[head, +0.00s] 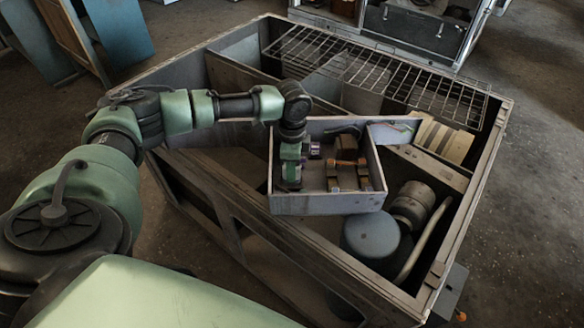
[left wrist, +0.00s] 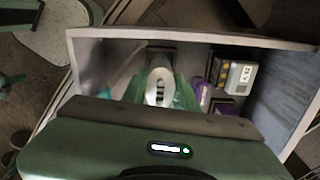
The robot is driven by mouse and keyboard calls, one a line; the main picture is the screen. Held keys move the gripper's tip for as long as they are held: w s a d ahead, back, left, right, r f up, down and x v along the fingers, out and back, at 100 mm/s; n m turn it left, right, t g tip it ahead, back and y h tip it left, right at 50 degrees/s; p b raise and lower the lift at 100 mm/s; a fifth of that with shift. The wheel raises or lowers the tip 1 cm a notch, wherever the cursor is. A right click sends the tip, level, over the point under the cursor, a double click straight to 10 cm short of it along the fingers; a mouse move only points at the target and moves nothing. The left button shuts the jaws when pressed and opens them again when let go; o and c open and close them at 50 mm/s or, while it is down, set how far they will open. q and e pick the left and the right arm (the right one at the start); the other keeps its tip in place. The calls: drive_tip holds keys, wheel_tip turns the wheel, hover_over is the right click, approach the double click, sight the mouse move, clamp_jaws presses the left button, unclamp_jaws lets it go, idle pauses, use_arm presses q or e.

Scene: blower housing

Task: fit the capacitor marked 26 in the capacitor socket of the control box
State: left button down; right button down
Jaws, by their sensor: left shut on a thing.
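The control box (head: 327,203) is an open grey tray-like box, set on the blower housing. My left gripper (head: 291,176) points down inside its left part. In the left wrist view the green fingers are closed around a pale, rounded part with dark marks (left wrist: 158,86), seemingly the capacitor; I cannot read a 26 on it. It is low inside the box (left wrist: 92,57); whether it is seated in the socket I cannot tell. The socket is hidden by the gripper and the part. My right gripper is not in view.
In the box, a grey labelled block (left wrist: 237,77) and purple parts (left wrist: 197,88) stand right of the held part. The box walls are close around the gripper. A wire grid (head: 380,72) lies behind; a blue-grey cylinder (head: 371,235) and a motor (head: 413,202) are at the right.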

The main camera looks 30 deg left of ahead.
use_arm(q)
drive_tip(key=shift+f+b, duration=0.3)
drive_tip(key=shift+f, duration=0.6)
drive_tip(key=c, duration=1)
unclamp_jaws()
wheel_tip(320, 180, up, 8)
drive_tip(key=shift+f+b, duration=0.1)
drive_tip(key=shift+b, duration=0.55)
